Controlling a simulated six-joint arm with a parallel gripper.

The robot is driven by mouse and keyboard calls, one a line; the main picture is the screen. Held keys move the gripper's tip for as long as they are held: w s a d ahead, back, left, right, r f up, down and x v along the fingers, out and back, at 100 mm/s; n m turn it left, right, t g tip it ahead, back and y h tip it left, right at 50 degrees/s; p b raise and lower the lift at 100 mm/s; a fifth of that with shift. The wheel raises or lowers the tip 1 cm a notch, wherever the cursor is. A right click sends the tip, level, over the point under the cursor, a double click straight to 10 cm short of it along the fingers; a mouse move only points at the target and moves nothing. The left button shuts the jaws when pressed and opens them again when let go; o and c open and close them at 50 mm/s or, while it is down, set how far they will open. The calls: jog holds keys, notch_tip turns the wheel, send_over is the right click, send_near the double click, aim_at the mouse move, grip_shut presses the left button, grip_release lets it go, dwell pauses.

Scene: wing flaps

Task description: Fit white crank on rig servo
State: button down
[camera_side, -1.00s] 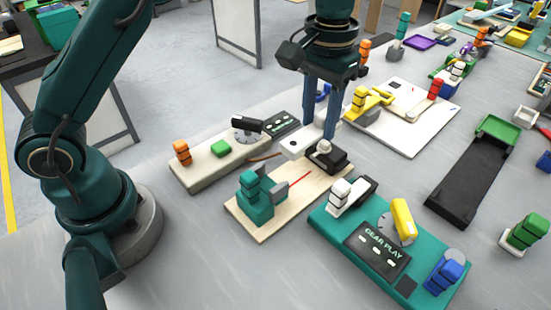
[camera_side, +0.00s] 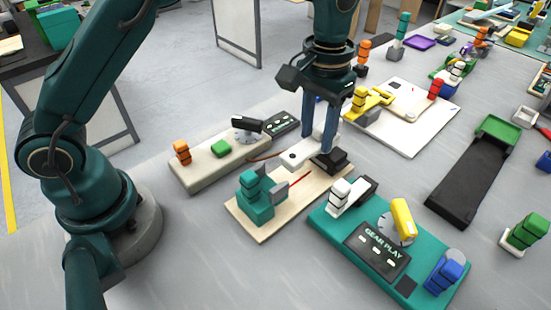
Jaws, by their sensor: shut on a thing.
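My gripper (camera_side: 320,146) points down, its blue fingers shut on the white crank (camera_side: 295,159). The crank is a flat white arm with a dark hole near its left end, and it lies roughly level. The black rig servo (camera_side: 338,161) sits at the back right of the wooden board (camera_side: 262,232). The crank and fingers are over the servo and hide its white output. I cannot tell whether the crank touches or sits on that output. A teal block with a grey flap (camera_side: 279,191) stands on the board, with a red line beside it.
A beige base (camera_side: 205,176) with an orange knob and green button lies behind left. A teal gear panel (camera_side: 330,224) with a white knob and yellow lever is in front right. A white board (camera_side: 420,135) with a yellow part lies behind right. Grey table is clear at front left.

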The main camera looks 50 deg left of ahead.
jog(key=shift+f, duration=0.5)
grip_release()
jog(key=shift+r, duration=0.15)
jog(key=shift+r, duration=4.85)
jog(key=shift+s, duration=0.2)
jog(key=s+a, duration=0.3)
jog(key=s, duration=0.6)
jog(key=shift+a, duration=0.25)
